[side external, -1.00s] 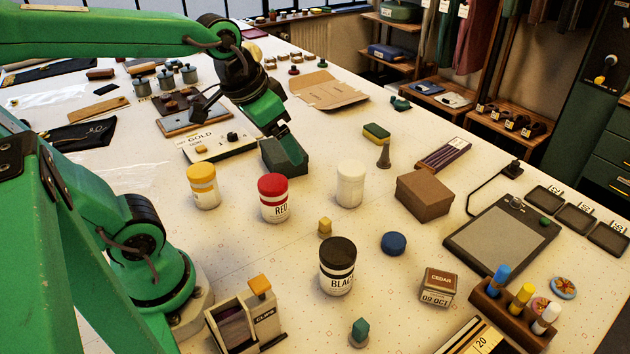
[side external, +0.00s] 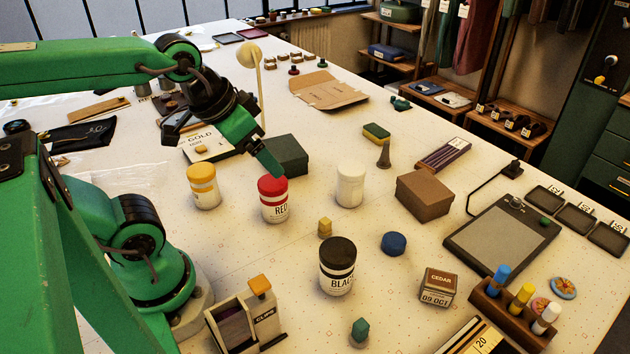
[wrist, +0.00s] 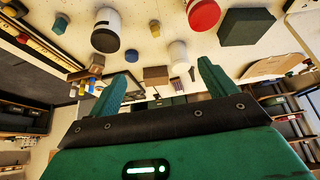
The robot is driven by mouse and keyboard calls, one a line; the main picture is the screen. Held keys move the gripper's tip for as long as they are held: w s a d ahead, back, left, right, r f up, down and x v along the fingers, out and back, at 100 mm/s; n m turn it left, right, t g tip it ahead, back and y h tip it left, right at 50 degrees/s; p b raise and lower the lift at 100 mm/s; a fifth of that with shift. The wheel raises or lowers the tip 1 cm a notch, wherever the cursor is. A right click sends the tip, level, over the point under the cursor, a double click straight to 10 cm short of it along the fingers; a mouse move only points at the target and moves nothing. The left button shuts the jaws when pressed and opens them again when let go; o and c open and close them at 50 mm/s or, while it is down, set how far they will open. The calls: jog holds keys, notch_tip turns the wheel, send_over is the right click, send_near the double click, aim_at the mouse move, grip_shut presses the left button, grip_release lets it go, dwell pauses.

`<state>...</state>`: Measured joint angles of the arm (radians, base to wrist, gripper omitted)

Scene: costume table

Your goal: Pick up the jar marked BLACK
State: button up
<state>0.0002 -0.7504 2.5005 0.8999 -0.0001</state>
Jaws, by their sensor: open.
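The jar marked BLACK (side external: 338,268) stands upright in the front middle in the side external view, with a black lid and white body. In the wrist view it shows at the upper left, dark lid toward me (wrist: 105,38). My gripper (side external: 272,165) is above and behind the red-lidded jar marked RED (side external: 273,200), well away from the BLACK jar. In the wrist view my two fingers are spread apart with nothing between them (wrist: 163,82). One finger hides part of the other in the side view.
A yellow-lidded jar (side external: 204,188) and a white jar (side external: 350,184) stand near RED. A dark green box (side external: 285,153) is behind my gripper. A small yellow block (side external: 324,228) and a blue disc (side external: 393,243) lie near BLACK. A clip holder (side external: 245,318) is left of it.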

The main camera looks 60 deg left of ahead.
jog(key=shift+o, duration=0.4)
jog(key=shift+w, duration=0.1)
jog(key=n+g, duration=0.3)
jog(key=g, duration=0.2)
send_near(338, 250)
jog(key=f, duration=0.6)
jog(key=shift+w+a+f, duration=0.2)
jog(key=shift+w+f, duration=0.1)
jog(key=shift+f, duration=0.05)
jog(key=shift+d+f+n+g, duration=0.2)
jog(key=shift+f+n+g, duration=0.1)
jog(key=shift+f, duration=1.3)
jog(key=shift+f, duration=0.1)
jog(key=shift+f, duration=2.5)
